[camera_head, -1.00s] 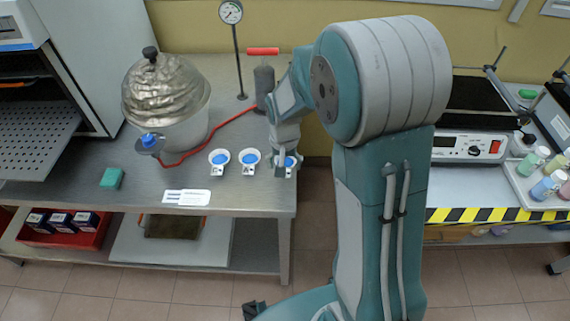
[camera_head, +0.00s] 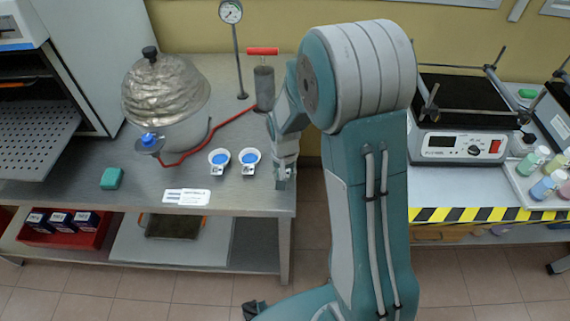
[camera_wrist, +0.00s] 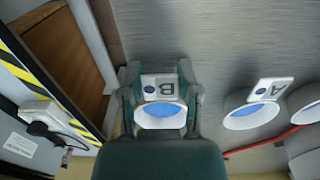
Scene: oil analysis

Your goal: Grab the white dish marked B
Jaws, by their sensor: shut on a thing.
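The white dish marked B (camera_wrist: 161,116) has a blue inside and a square tab with the letter B and a dark dot. In the wrist view it sits between the two fingers of my gripper (camera_wrist: 160,82), which is shut on it from both sides. In the head view my gripper (camera_head: 284,178) is at the right end of the steel table, and the dish is hidden there. I cannot tell whether the dish touches the table. A similar dish marked A (camera_wrist: 252,113) lies to the right in the wrist view, apart from my gripper.
Two white dishes with blue insides (camera_head: 220,168) stand left of my gripper on the steel table (camera_head: 250,200). A red hose (camera_head: 215,130) runs behind them from a hand pump (camera_head: 264,85) to a foil-topped vessel (camera_head: 165,95). A striped-edge bench (camera_head: 470,214) stands right.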

